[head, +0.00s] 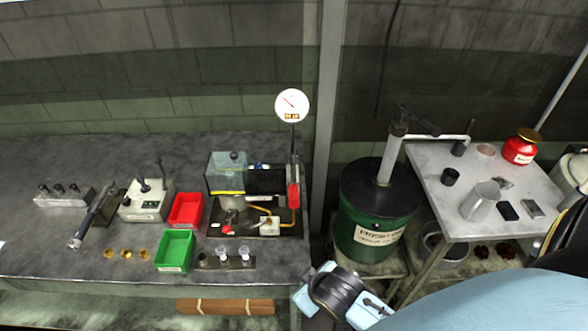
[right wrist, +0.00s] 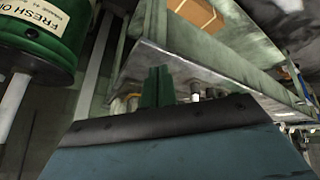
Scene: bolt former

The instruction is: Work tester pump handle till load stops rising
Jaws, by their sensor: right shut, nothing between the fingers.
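The tester (head: 255,222) stands on the grey bench, with a round white dial gauge (head: 292,105) on a post above it. A red grip, which looks like the pump handle (head: 293,196), stands upright at the tester's right side. The dial's reading is too small to make out surely. My right wrist is low at the bench's front right, below and apart from the red grip. My right gripper (right wrist: 157,85) is shut and empty in the right wrist view, with the bench edge beyond it. My left gripper is not in view.
A green oil drum (head: 375,215) with a pump stands right of the bench. A side table (head: 450,205) holds cups and a red container (head: 520,147). Red (head: 186,210) and green (head: 174,250) bins sit left of the tester. A small cup stand (head: 228,262) sits in front.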

